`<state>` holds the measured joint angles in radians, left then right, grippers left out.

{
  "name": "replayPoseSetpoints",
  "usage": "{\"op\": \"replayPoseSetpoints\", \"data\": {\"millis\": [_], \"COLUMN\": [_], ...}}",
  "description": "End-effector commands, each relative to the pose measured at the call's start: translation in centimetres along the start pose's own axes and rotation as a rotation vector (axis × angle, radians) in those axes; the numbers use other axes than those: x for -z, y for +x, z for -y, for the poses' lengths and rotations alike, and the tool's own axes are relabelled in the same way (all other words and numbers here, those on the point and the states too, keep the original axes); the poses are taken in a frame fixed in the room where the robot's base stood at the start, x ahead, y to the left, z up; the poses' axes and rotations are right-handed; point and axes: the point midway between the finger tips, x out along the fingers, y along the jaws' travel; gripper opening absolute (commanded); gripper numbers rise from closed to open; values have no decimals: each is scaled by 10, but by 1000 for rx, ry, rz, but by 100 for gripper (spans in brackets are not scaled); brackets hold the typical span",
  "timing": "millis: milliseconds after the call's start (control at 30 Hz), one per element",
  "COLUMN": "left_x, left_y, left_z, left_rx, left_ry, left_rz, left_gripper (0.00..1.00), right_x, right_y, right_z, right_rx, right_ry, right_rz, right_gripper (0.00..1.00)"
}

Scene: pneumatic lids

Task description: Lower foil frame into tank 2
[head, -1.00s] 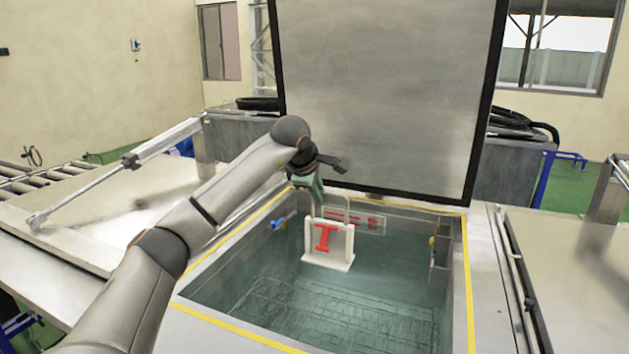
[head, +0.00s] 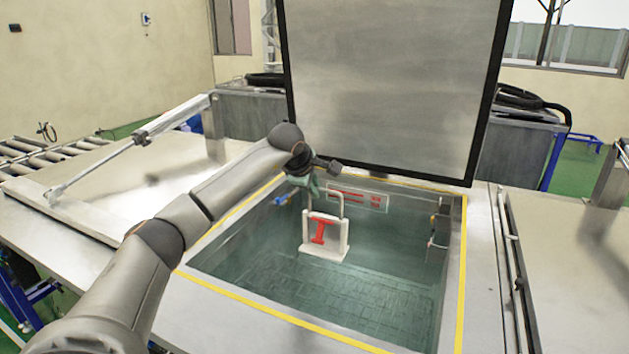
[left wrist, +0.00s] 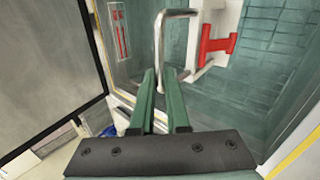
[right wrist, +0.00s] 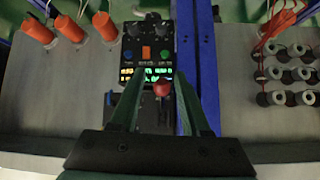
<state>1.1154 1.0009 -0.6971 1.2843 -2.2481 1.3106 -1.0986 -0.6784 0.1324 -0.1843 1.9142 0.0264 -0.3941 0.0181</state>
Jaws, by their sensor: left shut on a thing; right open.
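The white foil frame (head: 338,243) with a red I-shaped mark hangs roughly upright inside the open greenish tank (head: 262,309). My left gripper (head: 308,187) is above it, near the tank's back edge, and is shut on the frame's wire handle (head: 341,203). In the left wrist view the handle (left wrist: 160,45) rises between the fingers of the left gripper (left wrist: 163,88), and part of the frame (left wrist: 226,20) shows. I cannot tell how much of the frame is under liquid. My right gripper (right wrist: 160,88) is open, in the right wrist view only.
The grey lid (head: 390,80) stands raised behind the tank. A red-and-white label (head: 357,200) is on the back wall; fittings (head: 438,235) line the right wall. A closed-looking metal cover (head: 130,180) lies left. A control box (right wrist: 146,50) and red knob (right wrist: 162,89) are before my right gripper.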

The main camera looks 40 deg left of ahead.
Motion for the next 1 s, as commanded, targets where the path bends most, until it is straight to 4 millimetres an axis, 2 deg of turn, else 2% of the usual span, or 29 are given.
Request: {"op": "replayPoseSetpoints", "data": {"millis": [567,1000], "left_x": [2,2], "left_y": [36,65], "left_z": [30,54], "left_rx": [0,-2], "left_ry": [0,-1], "left_rz": [0,1], "left_gripper": [0,0], "right_x": [0,-18], "right_y": [0,17], "right_z": [0,-1], "right_rx": [0,0], "right_ry": [1,1], "right_rz": [0,0], "right_gripper": [47,47]}}
